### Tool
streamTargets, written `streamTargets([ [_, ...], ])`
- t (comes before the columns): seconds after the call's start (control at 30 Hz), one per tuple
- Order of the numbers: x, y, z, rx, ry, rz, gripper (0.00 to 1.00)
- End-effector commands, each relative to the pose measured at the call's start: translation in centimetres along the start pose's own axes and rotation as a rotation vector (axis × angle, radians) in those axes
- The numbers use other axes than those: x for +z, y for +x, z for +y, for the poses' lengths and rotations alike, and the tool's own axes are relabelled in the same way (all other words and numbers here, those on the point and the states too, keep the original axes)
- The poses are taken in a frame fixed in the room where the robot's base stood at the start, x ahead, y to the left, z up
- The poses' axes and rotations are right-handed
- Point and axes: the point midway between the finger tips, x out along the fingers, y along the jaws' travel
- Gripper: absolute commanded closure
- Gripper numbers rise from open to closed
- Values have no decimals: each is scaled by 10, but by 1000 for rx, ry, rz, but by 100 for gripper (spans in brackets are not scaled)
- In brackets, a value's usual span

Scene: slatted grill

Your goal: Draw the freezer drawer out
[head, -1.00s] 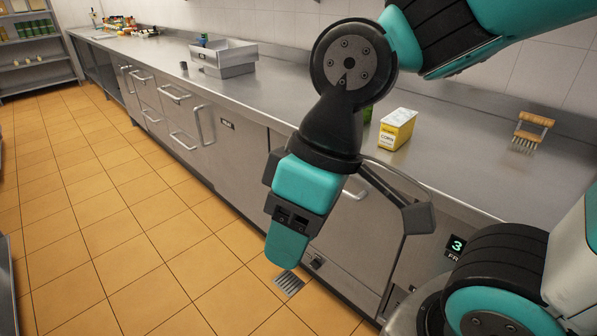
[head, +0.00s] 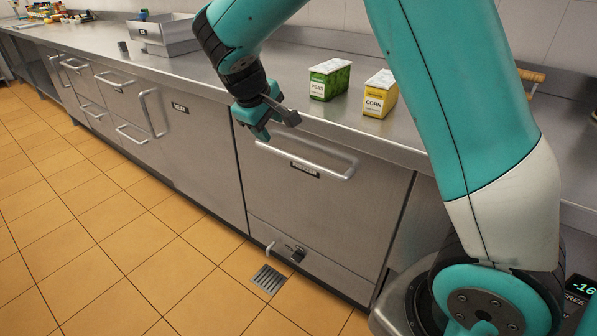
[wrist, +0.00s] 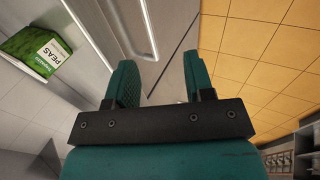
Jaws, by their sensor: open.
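The freezer drawer (head: 310,215) is a steel front under the counter, flush with its frame, with a dark label. Its long horizontal bar handle (head: 318,170) runs along the top of the front. My gripper (head: 268,122) is just above and in front of the handle's left end. In the wrist view my gripper (wrist: 158,62) is open and nothing is seen held between its fingers. The handle (wrist: 149,30) appears beyond the fingertips, its end lying between them in the picture. I cannot tell whether a finger touches it.
A green peas box (head: 329,80) and a yellow corn box (head: 379,94) stand on the counter above the drawer. The meat door (head: 205,150) is to the left. The tiled floor in front is clear.

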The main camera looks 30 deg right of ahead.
Motion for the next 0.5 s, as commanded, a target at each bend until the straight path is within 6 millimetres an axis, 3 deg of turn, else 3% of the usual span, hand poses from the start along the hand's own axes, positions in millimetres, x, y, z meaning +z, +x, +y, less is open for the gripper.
streamTargets([
  [0.03,-5,18,2,38,3,-21,52],
  [0.27,-9,42,16,113,12,-61,52],
  [0.5,-5,89,21,109,14,-64,52],
])
